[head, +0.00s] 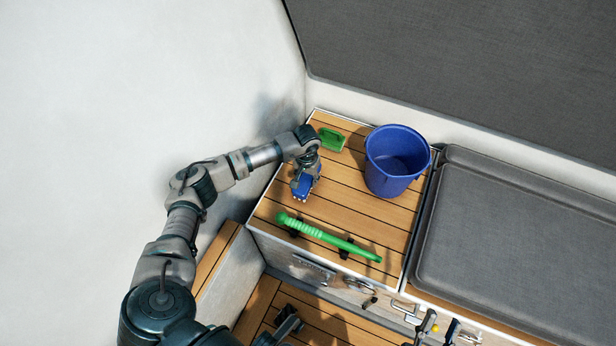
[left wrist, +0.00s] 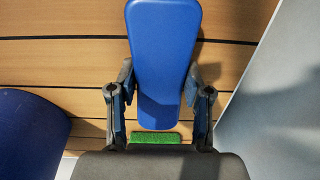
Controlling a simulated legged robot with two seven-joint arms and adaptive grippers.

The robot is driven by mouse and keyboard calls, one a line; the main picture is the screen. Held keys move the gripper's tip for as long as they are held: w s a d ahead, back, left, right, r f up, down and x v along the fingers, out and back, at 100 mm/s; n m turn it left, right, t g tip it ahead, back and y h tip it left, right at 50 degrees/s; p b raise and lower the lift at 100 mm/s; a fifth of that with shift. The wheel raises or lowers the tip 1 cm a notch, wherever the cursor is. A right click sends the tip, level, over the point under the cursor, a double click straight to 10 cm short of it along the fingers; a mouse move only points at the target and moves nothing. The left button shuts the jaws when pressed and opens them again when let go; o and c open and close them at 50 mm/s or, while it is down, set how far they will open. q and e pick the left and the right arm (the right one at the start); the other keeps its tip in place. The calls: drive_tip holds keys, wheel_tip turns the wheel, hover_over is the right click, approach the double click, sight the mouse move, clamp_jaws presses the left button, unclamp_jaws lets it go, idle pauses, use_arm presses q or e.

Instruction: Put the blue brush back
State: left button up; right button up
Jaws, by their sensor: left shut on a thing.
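The blue brush (head: 306,186) is in my left gripper (head: 304,174), over the left part of the wooden locker top (head: 338,195). Pale bristle tips show at its near lower end. In the left wrist view the smooth blue back of the brush (left wrist: 163,60) lies between the two fingers of my left gripper (left wrist: 160,108), which are shut on it. I cannot tell whether the brush touches the wood. My right gripper cannot be made out clearly among the dark parts at the bottom edge of the head view.
A blue bucket (head: 390,165) stands right of the brush. A green brush (head: 332,139) lies at the back; its edge shows in the left wrist view (left wrist: 155,137). A long green handle (head: 330,238) lies across dark holders in front. A grey cushion (head: 520,245) is at the right.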

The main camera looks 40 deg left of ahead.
sight(304, 176)
use_arm(q)
drive_tip(key=shift+a+r, duration=0.1)
drive_tip(key=shift+r, duration=0.05)
use_arm(e)
drive_tip(key=shift+r, duration=0.1)
use_arm(q)
drive_tip(key=shift+a, duration=0.15)
drive_tip(key=o, duration=1)
drive_tip(key=shift+a+f, duration=0.2)
drive_tip(key=shift+f, duration=0.05)
drive_tip(key=o, duration=0.3)
drive_tip(key=shift+a+f, duration=0.1)
drive_tip(key=shift+a, duration=0.05)
drive_tip(key=shift+o, duration=0.2)
drive_tip(key=shift+d+r, duration=0.25)
drive_tip(key=shift+d, duration=0.15)
drive_tip(key=shift+r, duration=0.35)
wheel_tip(304, 176, up, 11)
drive_tip(key=p, duration=0.3)
drive_tip(key=shift+r, duration=0.2)
use_arm(e)
wheel_tip(304, 176, down, 6)
drive_tip(key=w+g+h, duration=0.1)
drive_tip(key=w+g, duration=0.1)
drive_tip(key=g, duration=0.3)
drive_tip(key=shift+a+f+n+g, duration=0.2)
drive_tip(key=shift+f+n+g, duration=0.05)
drive_tip(key=shift+n+g, duration=0.15)
